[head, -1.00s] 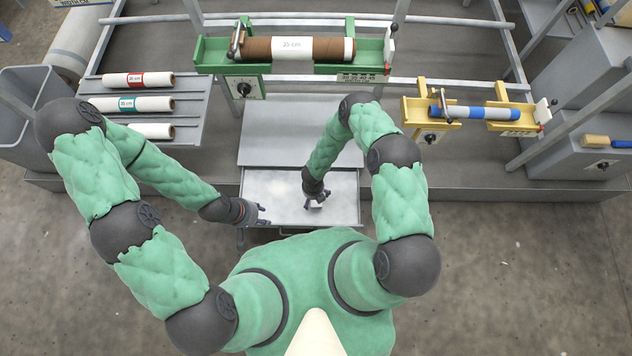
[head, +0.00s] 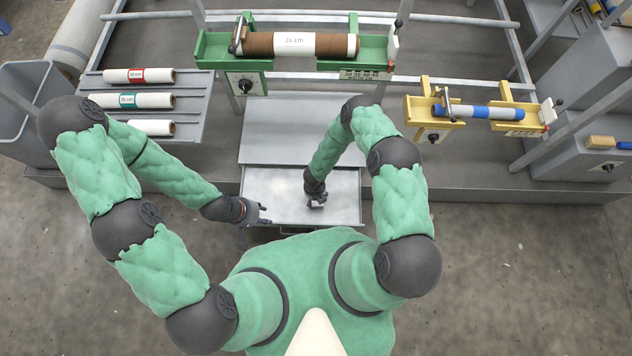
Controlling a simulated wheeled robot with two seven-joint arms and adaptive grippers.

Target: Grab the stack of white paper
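A grey drawer (head: 347,214) is pulled out below a grey panel in the middle, with a pale, shiny inside. I cannot make out a clear stack of white paper; a small white patch shows by my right gripper, too small to identify. My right gripper (head: 316,202) points down over the inside of the drawer, and its fingertips are too small to read. My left gripper (head: 264,214) is at the drawer's front left corner, its fingers apart and empty.
White rolls with coloured labels lie on a grey rack (head: 198,104) at left. A green holder (head: 215,48) carries a brown roll (head: 262,44); a yellow holder (head: 424,108) carries a blue and white roll (head: 478,112). A grey bin (head: 28,100) stands far left. The floor at right is clear.

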